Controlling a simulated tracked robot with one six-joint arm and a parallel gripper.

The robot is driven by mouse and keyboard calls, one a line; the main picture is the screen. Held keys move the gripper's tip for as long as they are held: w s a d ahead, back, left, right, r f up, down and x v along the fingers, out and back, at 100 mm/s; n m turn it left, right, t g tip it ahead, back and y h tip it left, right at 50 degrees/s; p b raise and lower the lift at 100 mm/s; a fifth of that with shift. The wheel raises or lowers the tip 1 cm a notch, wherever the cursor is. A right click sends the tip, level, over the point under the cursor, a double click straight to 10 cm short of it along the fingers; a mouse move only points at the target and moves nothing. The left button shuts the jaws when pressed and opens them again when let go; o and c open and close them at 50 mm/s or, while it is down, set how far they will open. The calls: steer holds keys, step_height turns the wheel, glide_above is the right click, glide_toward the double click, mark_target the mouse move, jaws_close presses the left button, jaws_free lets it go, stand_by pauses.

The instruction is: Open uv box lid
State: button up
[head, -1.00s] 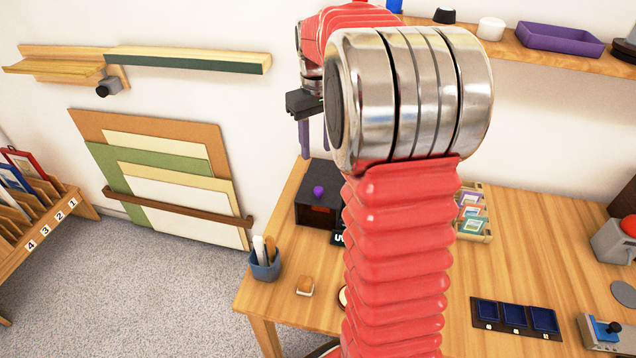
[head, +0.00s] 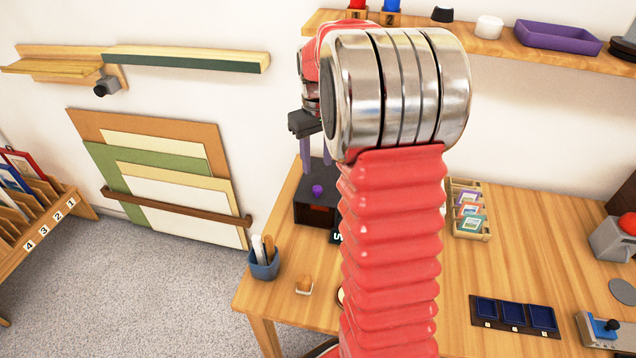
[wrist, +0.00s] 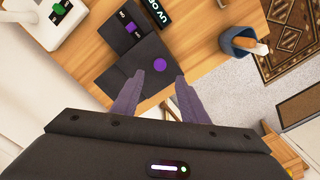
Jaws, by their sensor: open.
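The UV box (head: 302,213) is a dark box on the left end of the wooden table, with a purple knob (head: 317,190) on its lid. The lid looks shut. In the wrist view the dark lid (wrist: 128,85) and the round purple knob (wrist: 159,64) show ahead of the fingers. My gripper (wrist: 155,82) is open and empty, its two purple fingers apart on either side of the line to the knob. In the head view my gripper (head: 316,160) is above the back of the box, partly hidden by my arm. No contact is visible.
A pen cup (head: 264,265) stands at the table's left edge. A rack of small prints (head: 468,212) and a blue-celled tray (head: 514,314) lie to the right. A shelf (head: 480,48) hangs above. A white device with a green knob (wrist: 58,12) is beside the box.

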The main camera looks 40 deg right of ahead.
mark_target(317, 188)
step_height(317, 188, down, 9)
steer(key=shift+r, duration=0.15)
steer(key=shift+c, duration=0.4)
jaws_close()
stand_by(0.3)
